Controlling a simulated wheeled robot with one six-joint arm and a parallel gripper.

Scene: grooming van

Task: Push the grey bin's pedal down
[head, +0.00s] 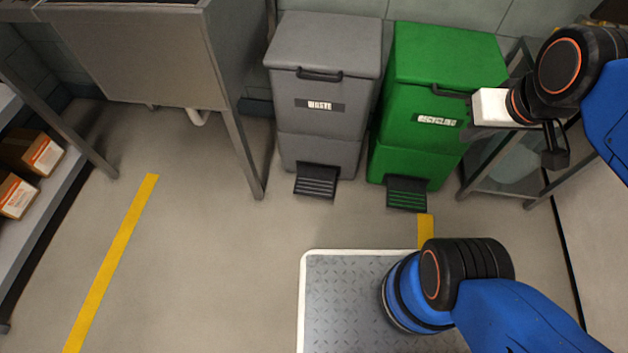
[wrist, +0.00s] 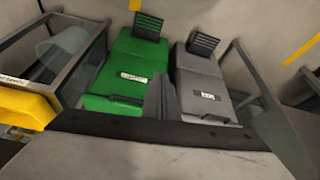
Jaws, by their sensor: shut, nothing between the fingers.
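The grey bin (head: 320,122), labelled WASTE, stands against the back wall with its lid down. Its black ribbed pedal (head: 316,181) sticks out at the foot of its front, clear of anything touching it. In the wrist view the grey bin (wrist: 205,85) is right of centre, with its pedal (wrist: 203,44) above it. My gripper (head: 478,131) is up at the right, in front of the green bin's right side, well above and to the right of the grey bin's pedal. In the wrist view its fingers (wrist: 161,97) are together and empty.
The green RECYCLING bin (head: 432,110) stands right beside the grey bin, with its own pedal (head: 406,193). A steel sink unit (head: 140,55) with legs is to the left. A metal-framed rack (head: 505,170) is at the right. Floor before the grey pedal is clear.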

